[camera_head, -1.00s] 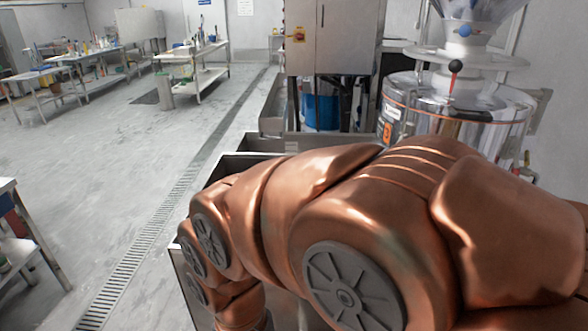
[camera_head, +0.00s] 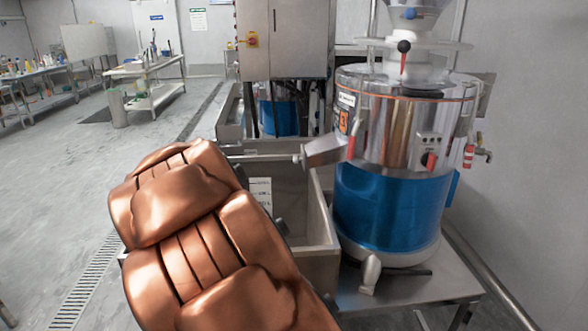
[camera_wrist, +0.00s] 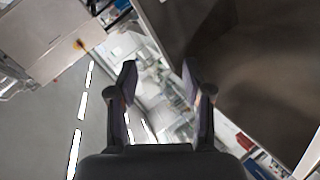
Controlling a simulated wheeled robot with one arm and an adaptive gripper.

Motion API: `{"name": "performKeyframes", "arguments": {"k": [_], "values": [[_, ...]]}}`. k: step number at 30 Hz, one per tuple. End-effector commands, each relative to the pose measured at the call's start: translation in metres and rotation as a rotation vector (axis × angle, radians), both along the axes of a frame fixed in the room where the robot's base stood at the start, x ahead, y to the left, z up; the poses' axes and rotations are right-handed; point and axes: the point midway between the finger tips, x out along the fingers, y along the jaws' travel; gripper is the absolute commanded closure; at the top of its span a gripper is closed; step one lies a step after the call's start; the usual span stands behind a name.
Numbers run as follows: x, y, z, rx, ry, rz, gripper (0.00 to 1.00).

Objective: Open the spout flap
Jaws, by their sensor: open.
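The bean grinder, with a polished steel upper drum (camera_head: 395,118) and a blue lower body (camera_head: 390,210), stands at the right in the head view. A grey metal spout (camera_head: 323,151) sticks out from its left side over a steel basin. A thin rod with a rounded end (camera_head: 298,158) shows by the spout's outer end. I cannot clearly tell the flap's edge or position. In the wrist view my gripper (camera_wrist: 160,82) is open, with nothing between its two dark fingers. The spout cannot be made out there. In the head view my copper arm hides part of the basin.
The steel basin (camera_head: 322,225) stands left of the grinder. A steel cabinet (camera_head: 285,40) and another blue drum (camera_head: 279,117) are behind it. A red-handled tap (camera_head: 468,156) is on the grinder's right. The floor at the left is open, with a drain grate (camera_head: 85,285).

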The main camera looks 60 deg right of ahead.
Motion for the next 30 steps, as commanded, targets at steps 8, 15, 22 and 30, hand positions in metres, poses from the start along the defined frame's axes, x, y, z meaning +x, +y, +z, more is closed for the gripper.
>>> {"name": "performKeyframes", "arguments": {"k": [8,15,22,30], "values": [[-0.049,-0.107,0.021,-0.429,0.132,-0.186,0.5],[-0.07,-0.134,0.035,-0.566,0.2,-0.256,0.5],[-0.065,-0.156,0.037,-0.571,0.2,-0.26,0.5],[-0.054,-0.191,0.036,-0.569,0.2,-0.256,0.5]]}}
